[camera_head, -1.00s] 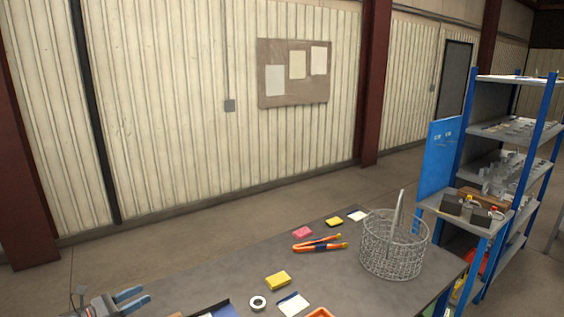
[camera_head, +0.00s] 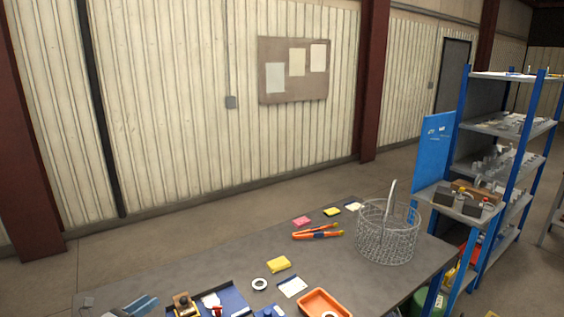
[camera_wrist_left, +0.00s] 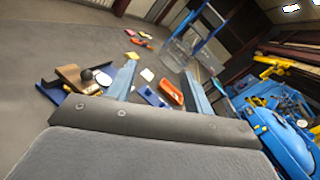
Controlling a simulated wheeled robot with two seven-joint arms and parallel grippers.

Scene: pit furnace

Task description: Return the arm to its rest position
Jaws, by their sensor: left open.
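My left gripper (camera_head: 142,306) shows at the bottom left edge of the head view, with blue fingers beside the blue tray. In the left wrist view its two fingers (camera_wrist_left: 161,84) stand wide apart with nothing held between them. The grey workbench (camera_head: 190,265) lies below and ahead of it. Most of my left arm is out of the head view. My right gripper is in neither view.
A blue tray (camera_head: 238,290) with small items is close to the gripper. An orange tray (camera_head: 312,296), yellow block (camera_head: 278,264), tape roll (camera_head: 260,284), orange-handled tool (camera_head: 318,232) and wire basket (camera_head: 387,232) stand on the bench. Blue shelving (camera_head: 462,150) is at right.

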